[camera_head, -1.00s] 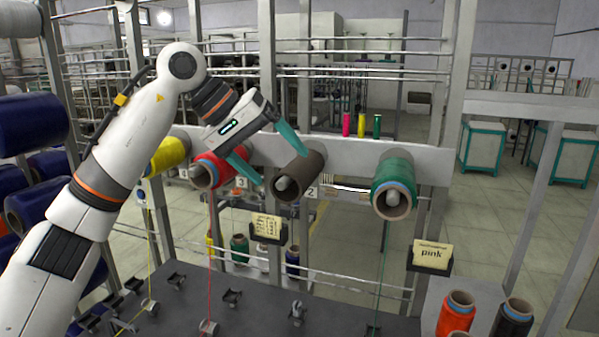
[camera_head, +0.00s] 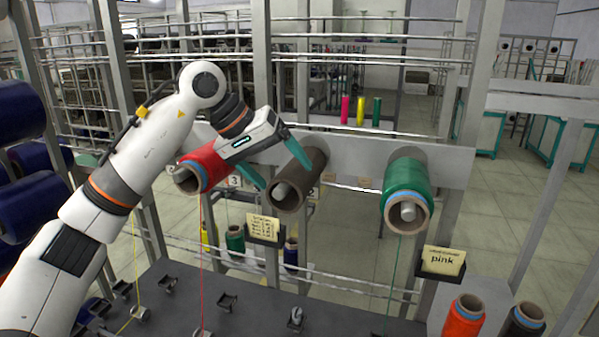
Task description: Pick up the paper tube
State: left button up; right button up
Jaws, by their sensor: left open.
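The brown paper tube (camera_head: 302,170) is bare of thread and sits on a peg of the grey rail, its open end facing me. My left gripper (camera_head: 280,178) has its two teal fingers spread around the tube, one at its left side and one over its upper right. Whether the fingers touch the tube cannot be told. My right gripper is not in the view.
A red spool (camera_head: 207,166) is close left of the tube, partly behind my gripper. A green spool (camera_head: 408,182) hangs to the right. Card holders (camera_head: 263,228) and (camera_head: 441,262) stand below. Red (camera_head: 464,316) and black (camera_head: 518,322) spools stand at lower right.

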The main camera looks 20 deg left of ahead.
pick_arm(q)
jog(key=p+x, duration=0.1)
jog(key=x, duration=0.1)
jog(key=p+x, duration=0.1)
jog(key=x, duration=0.1)
jog(key=shift+w+d, duration=0.2)
jog(key=shift+d, duration=0.15)
jog(key=shift+w+d+f+p, duration=0.1)
jog(key=shift+f+p, duration=0.05)
jog(key=shift+p, duration=0.15)
jog(key=shift+f, duration=0.1)
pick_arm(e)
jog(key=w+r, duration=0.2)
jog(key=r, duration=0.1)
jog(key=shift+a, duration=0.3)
pick_arm(q)
jog(key=shift+c, duration=0.8)
jog(key=c, duration=0.9)
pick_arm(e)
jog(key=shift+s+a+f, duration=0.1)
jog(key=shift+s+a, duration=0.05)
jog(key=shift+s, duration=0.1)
